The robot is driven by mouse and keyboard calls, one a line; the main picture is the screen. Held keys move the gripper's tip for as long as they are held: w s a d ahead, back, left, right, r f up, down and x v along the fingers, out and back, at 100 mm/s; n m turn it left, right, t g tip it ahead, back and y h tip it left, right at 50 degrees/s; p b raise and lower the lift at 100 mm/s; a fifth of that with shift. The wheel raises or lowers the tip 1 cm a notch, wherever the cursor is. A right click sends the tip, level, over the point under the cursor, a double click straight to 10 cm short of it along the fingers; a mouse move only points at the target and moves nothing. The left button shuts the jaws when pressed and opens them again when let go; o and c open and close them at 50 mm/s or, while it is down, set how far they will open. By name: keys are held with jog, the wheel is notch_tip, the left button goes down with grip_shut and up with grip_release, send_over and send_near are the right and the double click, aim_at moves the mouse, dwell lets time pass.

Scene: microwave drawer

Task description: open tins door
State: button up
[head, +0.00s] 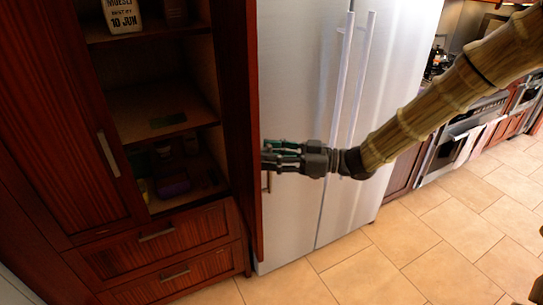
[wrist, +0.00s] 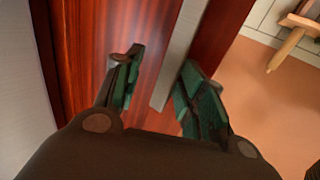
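A tall dark red wooden cupboard stands at the left in the head view. Its right door (head: 246,120) is swung open, seen nearly edge-on, baring the shelves. Its left door (head: 60,130) is shut, with a metal bar handle (head: 108,153). No label marks which is the tins door. My gripper (head: 268,157) is at the open door's outer face, by its handle (head: 266,182). In the wrist view, the fingers of my gripper (wrist: 157,68) are apart, with the metal handle strip (wrist: 181,55) between them, closer to the right finger. Contact cannot be told.
A muesli container (head: 122,14) stands on an upper shelf; dark items (head: 174,185) lie on a lower one. Two drawers (head: 156,237) below are shut. A tall silver fridge (head: 300,80) stands right behind the open door. The tiled floor (head: 420,250) in front is clear.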

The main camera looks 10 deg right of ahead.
jog(key=shift+d+f, duration=0.15)
jog(key=shift+f, duration=0.05)
jog(key=shift+d, duration=0.1)
jog(key=v, duration=1.2)
